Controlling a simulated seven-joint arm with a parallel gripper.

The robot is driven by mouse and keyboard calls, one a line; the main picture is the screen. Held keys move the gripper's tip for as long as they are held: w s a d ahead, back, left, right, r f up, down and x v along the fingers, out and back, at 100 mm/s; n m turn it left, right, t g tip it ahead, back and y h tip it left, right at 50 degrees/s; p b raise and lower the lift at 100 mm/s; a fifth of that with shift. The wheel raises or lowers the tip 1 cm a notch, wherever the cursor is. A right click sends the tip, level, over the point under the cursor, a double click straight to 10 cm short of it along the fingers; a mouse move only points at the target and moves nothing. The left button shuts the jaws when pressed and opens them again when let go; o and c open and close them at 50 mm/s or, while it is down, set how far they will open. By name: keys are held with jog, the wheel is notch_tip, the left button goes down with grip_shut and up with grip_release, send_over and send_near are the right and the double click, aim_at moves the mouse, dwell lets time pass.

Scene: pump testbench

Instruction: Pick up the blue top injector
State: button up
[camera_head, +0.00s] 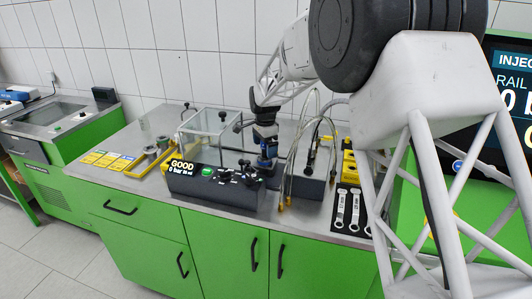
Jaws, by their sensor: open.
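My gripper (265,160) points down over the bench, just behind the dark tester box (222,190). It is open. A small patch of blue (264,163) shows at its fingertips, low by the back of the tester box. This may be the blue top injector, but it is too small to tell for sure. The injector's lower part is hidden by the gripper and the box. I cannot tell whether the fingers touch it.
A clear-walled chamber (205,126) stands left of my gripper. Hoses (291,165) loop close on its right. Wrenches (340,207) lie on a dark mat at the right. Yellow cards (104,160) lie at the left. The tester's display reads GOOD, 0 bar.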

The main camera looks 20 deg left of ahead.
jog(key=shift+f, duration=0.7)
jog(key=shift+c, duration=0.3)
jog(key=c, duration=1.8)
jog(key=shift+r, duration=0.1)
jog(key=shift+r, duration=4.95)
grip_shut()
